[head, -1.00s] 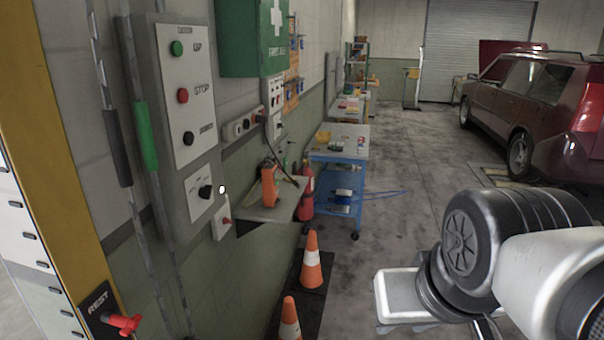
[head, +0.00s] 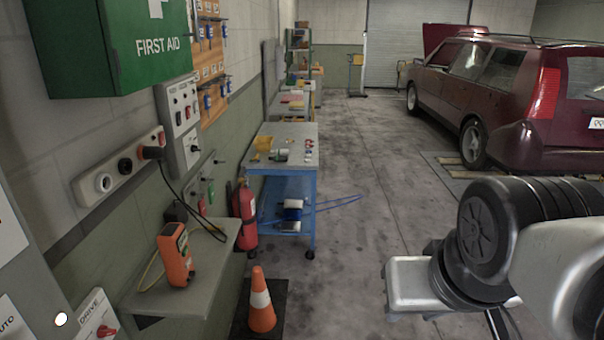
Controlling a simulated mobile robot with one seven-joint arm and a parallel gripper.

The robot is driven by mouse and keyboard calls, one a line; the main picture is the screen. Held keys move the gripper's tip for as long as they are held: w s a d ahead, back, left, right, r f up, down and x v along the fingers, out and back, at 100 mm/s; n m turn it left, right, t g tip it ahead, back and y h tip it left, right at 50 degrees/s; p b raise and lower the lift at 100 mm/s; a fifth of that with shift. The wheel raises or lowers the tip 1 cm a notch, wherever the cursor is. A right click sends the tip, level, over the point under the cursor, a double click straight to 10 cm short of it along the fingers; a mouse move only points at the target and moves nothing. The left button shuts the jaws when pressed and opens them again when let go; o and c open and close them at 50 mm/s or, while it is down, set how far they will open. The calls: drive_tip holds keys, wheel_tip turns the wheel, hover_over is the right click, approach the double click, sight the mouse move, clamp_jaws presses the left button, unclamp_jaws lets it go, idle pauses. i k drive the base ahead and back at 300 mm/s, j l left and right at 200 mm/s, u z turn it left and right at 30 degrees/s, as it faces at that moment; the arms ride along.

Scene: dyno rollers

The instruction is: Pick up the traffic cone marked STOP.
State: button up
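One orange traffic cone (head: 261,302) with a white band stands upright on a dark mat (head: 283,296) on the floor, below and beside the wall shelf. No STOP lettering can be made out on it. Part of my arm fills the lower right of the head view, well to the right of the cone. My gripper's fingers do not show, so its state is hidden.
A wall shelf (head: 205,268) holding an orange device (head: 177,254) juts out at left. A red fire extinguisher (head: 246,218) and a blue cart (head: 287,192) stand beyond the cone. A dark red car (head: 500,105) is at right. The middle floor is clear.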

sight(262, 320)
drive_tip(key=i, duration=0.8)
drive_tip(key=i+l+u, duration=0.15)
drive_tip(key=i, duration=0.65)
drive_tip(key=i+l+u, duration=0.1)
drive_tip(key=i+u, duration=0.25)
drive_tip(key=i+l+u, duration=0.25)
drive_tip(key=i+u, duration=0.15)
drive_tip(key=i+l+u, duration=0.35)
drive_tip(key=i, duration=0.1)
